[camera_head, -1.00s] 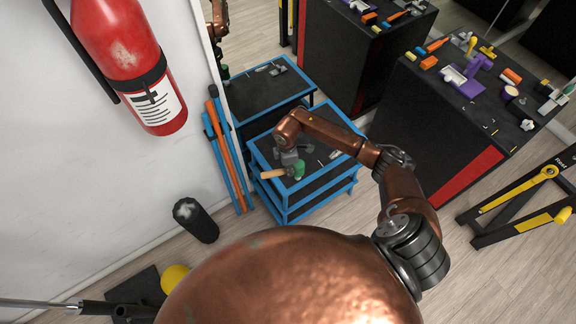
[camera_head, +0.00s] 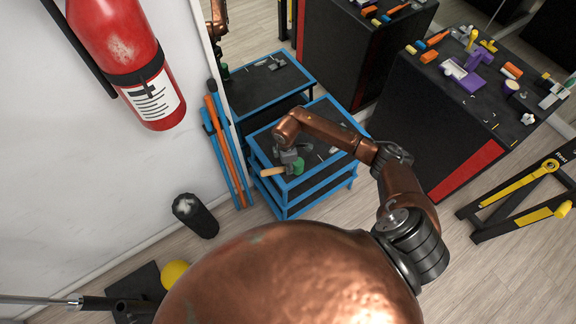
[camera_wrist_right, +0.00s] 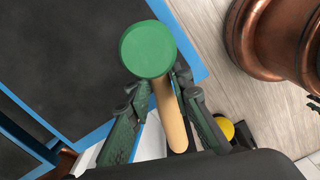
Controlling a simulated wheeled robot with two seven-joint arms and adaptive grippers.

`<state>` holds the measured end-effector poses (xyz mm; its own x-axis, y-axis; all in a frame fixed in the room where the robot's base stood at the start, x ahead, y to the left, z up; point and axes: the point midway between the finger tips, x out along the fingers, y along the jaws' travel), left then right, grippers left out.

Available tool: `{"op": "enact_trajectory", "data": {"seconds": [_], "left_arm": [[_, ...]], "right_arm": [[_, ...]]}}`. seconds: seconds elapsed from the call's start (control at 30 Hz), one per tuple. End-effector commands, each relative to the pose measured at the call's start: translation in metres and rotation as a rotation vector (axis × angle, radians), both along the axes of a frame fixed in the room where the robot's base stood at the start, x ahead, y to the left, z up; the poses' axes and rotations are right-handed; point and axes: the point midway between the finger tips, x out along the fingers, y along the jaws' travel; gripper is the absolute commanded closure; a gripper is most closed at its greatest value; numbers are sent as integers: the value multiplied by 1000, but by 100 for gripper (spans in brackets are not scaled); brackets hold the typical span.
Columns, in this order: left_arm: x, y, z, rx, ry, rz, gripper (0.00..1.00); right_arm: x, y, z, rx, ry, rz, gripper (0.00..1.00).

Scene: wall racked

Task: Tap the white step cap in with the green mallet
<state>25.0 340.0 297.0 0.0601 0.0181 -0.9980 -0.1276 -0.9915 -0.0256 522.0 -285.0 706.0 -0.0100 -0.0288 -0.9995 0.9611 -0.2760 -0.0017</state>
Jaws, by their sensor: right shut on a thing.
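The green mallet has a round green head (camera_head: 299,166) and a pale wooden handle (camera_head: 272,171). My right gripper (camera_head: 288,157) is shut on its handle, over the top of the blue-edged cart (camera_head: 262,146). In the right wrist view, the mallet head (camera_wrist_right: 147,50) sticks out past the fingertips of my right gripper (camera_wrist_right: 160,92), and the handle (camera_wrist_right: 170,112) runs between the fingers. The head view does not show whether the mallet touches the cart top. I cannot make out the white step cap for certain. My left gripper is not in view.
A dark bench (camera_head: 425,115) with several coloured parts stands right of the cart. A yellow-and-black stand (camera_head: 525,187) is at the far right. A red extinguisher (camera_head: 120,40) hangs on the left wall. A black cylinder (camera_head: 195,215) stands on the floor.

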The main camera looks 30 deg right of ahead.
Motion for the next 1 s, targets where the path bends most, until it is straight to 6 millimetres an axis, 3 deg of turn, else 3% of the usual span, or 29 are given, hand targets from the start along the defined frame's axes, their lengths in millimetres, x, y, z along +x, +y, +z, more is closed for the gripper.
{"op": "enact_trajectory", "data": {"seconds": [0.13, 0.67, 1.0], "left_arm": [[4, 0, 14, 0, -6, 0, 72], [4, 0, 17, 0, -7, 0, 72], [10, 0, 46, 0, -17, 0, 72]], "right_arm": [[1, 0, 16, 0, -2, -1, 100], [1, 0, 19, 0, -1, 0, 100], [1, 0, 52, -1, -2, -1, 100]]}}
